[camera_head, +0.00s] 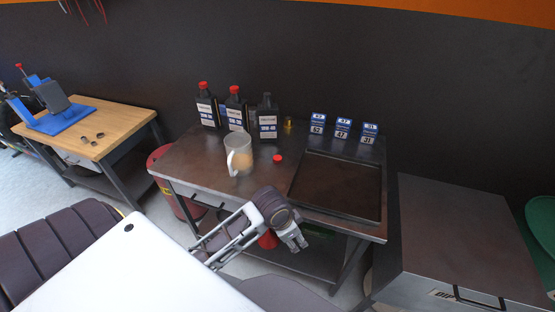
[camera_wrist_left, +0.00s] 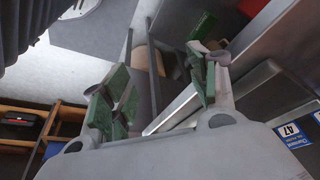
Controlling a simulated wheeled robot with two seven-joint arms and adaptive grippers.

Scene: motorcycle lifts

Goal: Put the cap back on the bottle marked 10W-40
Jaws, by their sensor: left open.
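Three dark oil bottles stand at the back of the metal workbench (camera_head: 210,155). The left bottle (camera_head: 207,110) and the middle bottle (camera_head: 235,112) wear red caps. The right bottle (camera_head: 268,120) has no cap; its label is too small to read surely. A loose red cap (camera_head: 278,158) lies on the bench in front of the right bottle, left of the tray. My left gripper (camera_head: 297,243) is low in front of the bench, nearer than the cap and apart from it. In the left wrist view, its green-padded fingers (camera_wrist_left: 160,95) are open with nothing between them.
A white jug (camera_head: 238,155) stands in front of the bottles. A dark shallow tray (camera_head: 338,207) fills the bench's right side, with blue number cards (camera_head: 342,129) behind it. A small brass-coloured item (camera_head: 289,125) is right of the uncapped bottle. A wooden bench (camera_head: 110,118) stands at left.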

